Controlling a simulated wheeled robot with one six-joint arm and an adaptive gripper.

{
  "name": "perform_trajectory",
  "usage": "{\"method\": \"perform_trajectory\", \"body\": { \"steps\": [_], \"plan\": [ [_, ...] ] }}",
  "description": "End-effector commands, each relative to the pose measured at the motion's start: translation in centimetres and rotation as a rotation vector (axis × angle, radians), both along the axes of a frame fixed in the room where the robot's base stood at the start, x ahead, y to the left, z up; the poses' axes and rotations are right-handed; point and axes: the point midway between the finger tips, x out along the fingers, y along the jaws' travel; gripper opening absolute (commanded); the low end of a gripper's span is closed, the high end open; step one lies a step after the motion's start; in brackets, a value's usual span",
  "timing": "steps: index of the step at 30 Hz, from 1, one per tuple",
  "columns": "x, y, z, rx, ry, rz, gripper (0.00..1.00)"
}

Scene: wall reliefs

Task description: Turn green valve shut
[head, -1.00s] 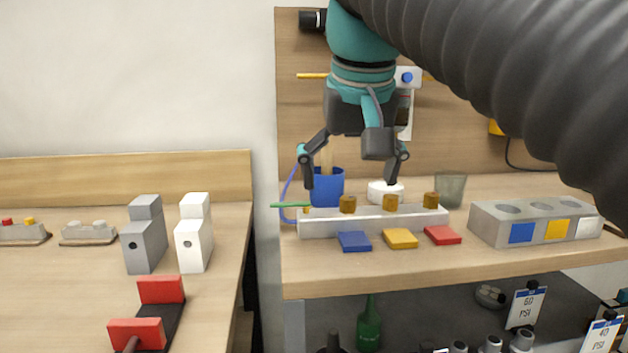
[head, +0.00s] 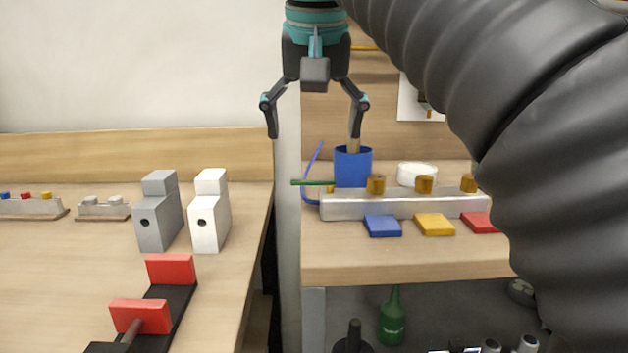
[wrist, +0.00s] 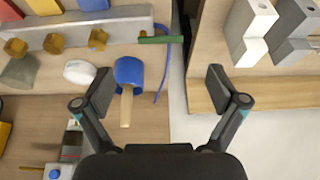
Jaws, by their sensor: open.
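The green valve handle (head: 312,183) is a thin bar sticking out level from the left end of a pale manifold block (head: 405,205) with brown knobs on it. In the wrist view the green handle (wrist: 160,39) lies ahead of the fingers, slightly right of the blue cup. My gripper (head: 315,132) is open and empty, with its fingers pointing down, above the handle in the head view. The wrist view shows the gripper (wrist: 159,79) with its fingers wide apart and nothing between them. A blue hose (head: 309,180) passes by the handle.
A blue cup (head: 345,168) with a wooden handle and a white round object (head: 417,174) stand behind the manifold. Blue (head: 382,226), yellow (head: 434,224) and red (head: 480,222) blocks lie in front. Grey (head: 157,225) and white (head: 209,225) blocks stand on the left table, across a gap.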

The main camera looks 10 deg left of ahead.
Motion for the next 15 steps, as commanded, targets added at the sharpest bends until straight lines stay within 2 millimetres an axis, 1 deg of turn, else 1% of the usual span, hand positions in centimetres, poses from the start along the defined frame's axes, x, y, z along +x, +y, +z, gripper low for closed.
{"method": "perform_trajectory", "body": {
  "steps": [1,6,10,15],
  "plan": [
    [0.3,0.1,-1.4,-0.001,0.001,0.000,0.96],
    [1.4,0.4,-4.0,-0.001,0.001,0.001,0.96],
    [2.0,0.6,-5.4,0.000,0.000,0.003,0.96],
    [2.5,0.7,-6.4,0.000,0.000,0.003,0.96]
  ]
}}
